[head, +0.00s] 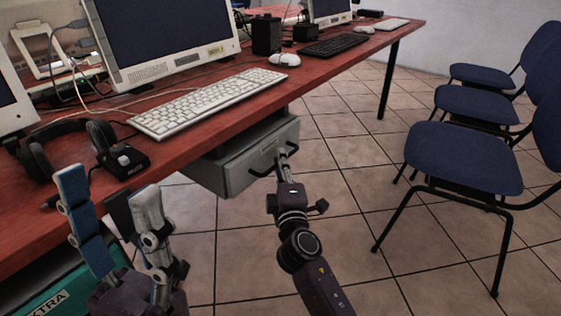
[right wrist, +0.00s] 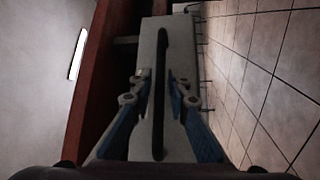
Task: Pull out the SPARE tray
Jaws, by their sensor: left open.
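A grey tray (head: 233,176) hangs under the red desk, with a dark bar handle (head: 262,171) on its front. I see no readable SPARE label on it. My right gripper (head: 284,160) is at the handle, hiding part of it. In the right wrist view the handle (right wrist: 160,110) runs between the two fingers of my right gripper (right wrist: 159,78), with a gap on each side. That gripper is open around it. My left gripper (head: 108,182) is open and empty at the lower left, in front of the desk edge.
The desk (head: 205,143) holds a white keyboard (head: 210,102), headphones (head: 62,145), a small black device (head: 123,160) and monitors. A green box (head: 70,285) reading "XTRA" is at the lower left. Blue chairs (head: 465,158) stand right. The tiled floor between is clear.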

